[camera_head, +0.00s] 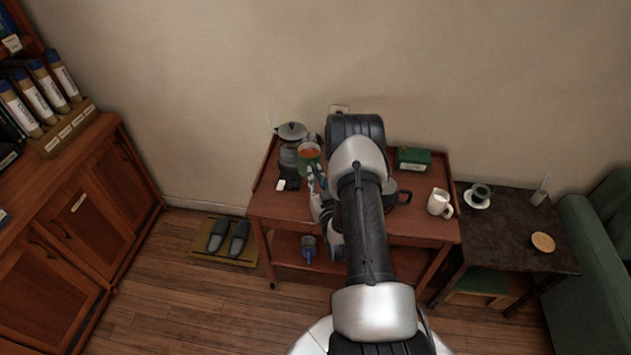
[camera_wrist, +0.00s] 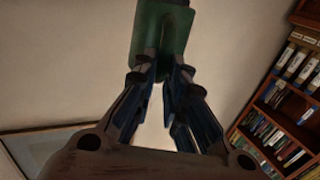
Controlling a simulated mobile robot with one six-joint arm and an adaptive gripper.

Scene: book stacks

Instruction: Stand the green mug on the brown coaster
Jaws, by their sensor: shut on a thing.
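The green mug (camera_head: 309,154) is held up over the left back part of the wooden trolley, and its orange-brown inside shows in the head view. My gripper (camera_head: 315,174) is shut on it. In the wrist view the mug (camera_wrist: 161,38) sits at the top, between the fingertips of my gripper (camera_wrist: 161,76); its upper part is cut off by the picture edge. The brown coaster (camera_head: 543,242) is a round tan disc lying bare on the dark side table (camera_head: 510,230) at the right, well away from my gripper.
The trolley (camera_head: 280,206) also bears a grey pot (camera_head: 291,131), a green box (camera_head: 413,159), a dark pan (camera_head: 398,196) and a white jug (camera_head: 439,202). A dark cup (camera_head: 481,192) on a saucer and a slim clear glass (camera_head: 540,192) stand behind the coaster. My arm hides the trolley's middle.

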